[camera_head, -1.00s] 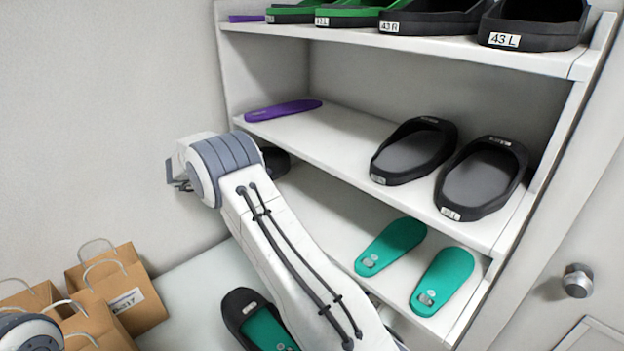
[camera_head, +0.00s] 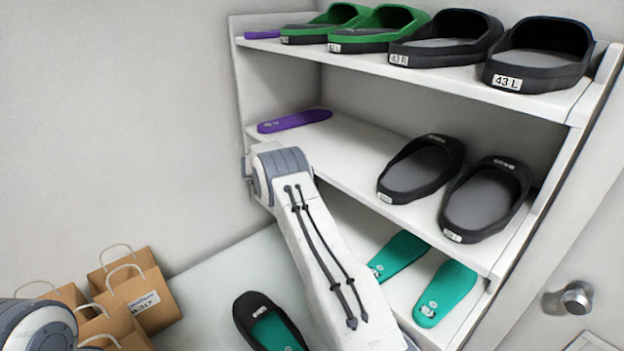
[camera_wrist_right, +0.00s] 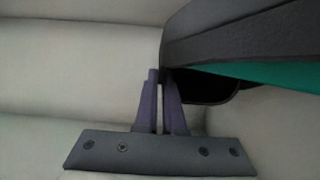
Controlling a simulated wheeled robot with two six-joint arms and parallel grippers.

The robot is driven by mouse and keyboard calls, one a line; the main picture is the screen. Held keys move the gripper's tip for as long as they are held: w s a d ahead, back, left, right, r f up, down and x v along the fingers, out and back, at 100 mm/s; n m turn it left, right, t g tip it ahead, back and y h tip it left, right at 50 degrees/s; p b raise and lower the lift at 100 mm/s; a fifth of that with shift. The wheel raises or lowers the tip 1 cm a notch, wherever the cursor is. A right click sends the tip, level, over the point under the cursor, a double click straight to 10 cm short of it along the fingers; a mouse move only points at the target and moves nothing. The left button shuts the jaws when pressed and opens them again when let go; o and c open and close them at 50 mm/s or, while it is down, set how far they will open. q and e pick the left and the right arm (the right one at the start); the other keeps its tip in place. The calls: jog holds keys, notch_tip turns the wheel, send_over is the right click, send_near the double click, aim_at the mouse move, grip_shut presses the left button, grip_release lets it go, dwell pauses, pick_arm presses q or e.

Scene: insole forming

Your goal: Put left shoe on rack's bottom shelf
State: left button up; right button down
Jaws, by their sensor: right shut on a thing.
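My right gripper (camera_wrist_right: 162,74) is shut at the edge of a black shoe (camera_wrist_right: 245,38) with a teal insole, seen in the right wrist view. Only part of this shoe shows. My left gripper is out of view.
The middle shelf (camera_head: 345,154) holds two black shoes (camera_head: 421,170) (camera_head: 486,201) and a purple insole (camera_head: 295,121). Green and black shoes fill most of the top shelf (camera_head: 545,100). Paper bags (camera_head: 142,300) stand at lower left. A door knob (camera_head: 575,297) is at right.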

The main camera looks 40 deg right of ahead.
notch_tip(320, 180, down, 4)
jog(key=shift+f+p, duration=0.15)
jog(key=shift+p, duration=0.85)
jog(key=shift+d+f+p, duration=0.15)
jog(key=shift+d+p, duration=0.05)
jog(key=shift+p, duration=0.1)
jog(key=shift+f, duration=0.2)
jog(key=c, duration=1)
grip_release()
jog(key=shift+f, duration=0.15)
